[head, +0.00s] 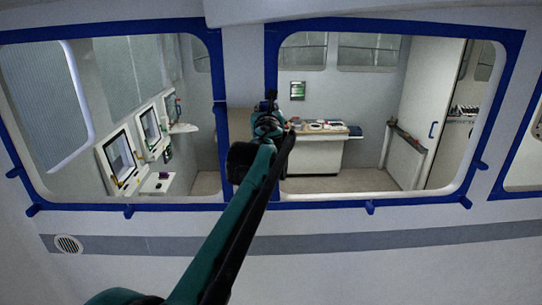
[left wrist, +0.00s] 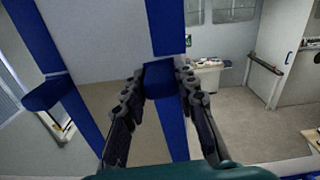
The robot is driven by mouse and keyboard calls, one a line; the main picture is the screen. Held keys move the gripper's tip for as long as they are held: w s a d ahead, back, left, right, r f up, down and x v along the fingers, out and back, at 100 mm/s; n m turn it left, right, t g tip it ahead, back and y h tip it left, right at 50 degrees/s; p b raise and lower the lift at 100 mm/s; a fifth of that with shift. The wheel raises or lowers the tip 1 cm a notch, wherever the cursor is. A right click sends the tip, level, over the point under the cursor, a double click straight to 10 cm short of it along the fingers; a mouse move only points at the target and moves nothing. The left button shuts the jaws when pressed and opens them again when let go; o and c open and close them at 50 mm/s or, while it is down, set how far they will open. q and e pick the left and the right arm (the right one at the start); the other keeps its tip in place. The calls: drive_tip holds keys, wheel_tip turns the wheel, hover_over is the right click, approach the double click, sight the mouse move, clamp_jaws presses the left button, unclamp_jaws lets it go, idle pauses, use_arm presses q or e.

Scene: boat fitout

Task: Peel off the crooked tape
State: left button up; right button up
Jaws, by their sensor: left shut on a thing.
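Blue tape (head: 271,62) frames the windows on the pale wall. My left gripper (head: 268,105) is at the left edge of the middle window, over the tape strip there. In the left wrist view, my left gripper (left wrist: 160,74) has its fingers on either side of a blue tape tab (left wrist: 160,86) and is shut on it. The strip (left wrist: 167,25) runs straight above the tab and continues below it between the fingers. My arm hides part of this strip in the head view. I cannot tell whether any of it has lifted. My right gripper is not in view.
The left window's tape (left wrist: 75,105) has another tab (left wrist: 46,93) sticking out. More tabs stand along the lower tape edges, such as one (head: 370,207) under the middle window. Behind the panes are a counter (head: 312,155) and wall screens (head: 120,157). A round vent (head: 68,244) sits low left.

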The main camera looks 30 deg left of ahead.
use_arm(q)
drive_tip(key=shift+s+d+f, duration=0.1)
drive_tip(key=shift+s, duration=0.05)
drive_tip(key=shift+s+d, duration=0.1)
drive_tip(key=shift+s, duration=0.05)
drive_tip(key=shift+v, duration=1.05)
drive_tip(key=v, duration=0.8)
drive_tip(key=shift+p, duration=0.3)
